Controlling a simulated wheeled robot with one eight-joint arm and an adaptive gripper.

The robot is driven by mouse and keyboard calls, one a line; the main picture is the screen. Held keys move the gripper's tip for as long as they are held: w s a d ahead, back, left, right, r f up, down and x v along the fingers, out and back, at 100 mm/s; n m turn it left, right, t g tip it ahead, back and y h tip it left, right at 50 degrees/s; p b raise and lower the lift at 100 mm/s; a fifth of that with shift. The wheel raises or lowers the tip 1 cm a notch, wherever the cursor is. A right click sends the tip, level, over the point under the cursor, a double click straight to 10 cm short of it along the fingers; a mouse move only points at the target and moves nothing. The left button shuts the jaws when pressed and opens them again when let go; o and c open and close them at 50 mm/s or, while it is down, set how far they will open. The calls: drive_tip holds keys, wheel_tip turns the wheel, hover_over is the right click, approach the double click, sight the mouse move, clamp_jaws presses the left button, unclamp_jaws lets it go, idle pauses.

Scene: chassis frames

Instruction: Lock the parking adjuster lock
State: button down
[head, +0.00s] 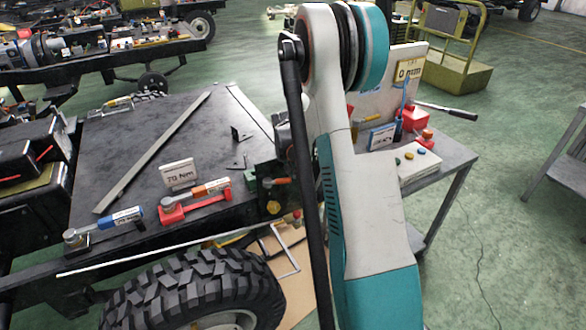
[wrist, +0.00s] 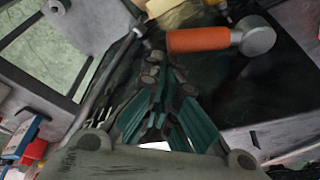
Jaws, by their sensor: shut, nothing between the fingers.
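I cannot clearly identify the parking adjuster lock in either view. In the head view, a small dark mechanism with a green block (head: 250,187) and a yellow nut-like part (head: 273,208) sits at the right edge of the black chassis bench, just left of my arm. My gripper (wrist: 168,82) shows in the wrist view with its teal fingers together and empty. A thin dark rod (wrist: 105,72) runs close to its left. An orange-handled tool with a round grey head (wrist: 257,40) lies beyond the fingertips, apart from them. My arm hides my gripper in the head view.
The black bench top (head: 120,140) carries a long flat bar (head: 155,150), an orange-handled wrench on a red holder (head: 195,203), a blue-handled wrench (head: 118,218) and a "70 Nm" sign (head: 178,174). A tyre (head: 195,295) stands in front. A grey side table (head: 452,160) is at right.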

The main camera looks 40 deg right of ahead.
drive_tip(key=shift+a, duration=0.1)
idle(0.3)
drive_tip(key=shift+s+a+m, duration=0.1)
drive_tip(key=shift+s+m, duration=0.15)
drive_tip(key=shift+m, duration=0.05)
drive_tip(key=shift+s+a+m+g+h, duration=0.2)
drive_tip(key=shift+s+a+m, duration=0.25)
drive_tip(key=shift+m, duration=0.3)
drive_tip(key=shift+s+a+m+g+h, duration=0.1)
drive_tip(key=shift+s+a+m+g, duration=0.2)
drive_tip(key=shift+s+m, duration=0.35)
drive_tip(key=s+a+m+g+b, duration=0.1)
drive_tip(key=s+a+m, duration=0.1)
drive_tip(key=a+m, duration=0.3)
drive_tip(key=shift+s+a+m+g, duration=0.3)
drive_tip(key=shift+a+g, duration=0.1)
drive_tip(key=shift+a, duration=0.25)
drive_tip(key=shift+r, duration=0.15)
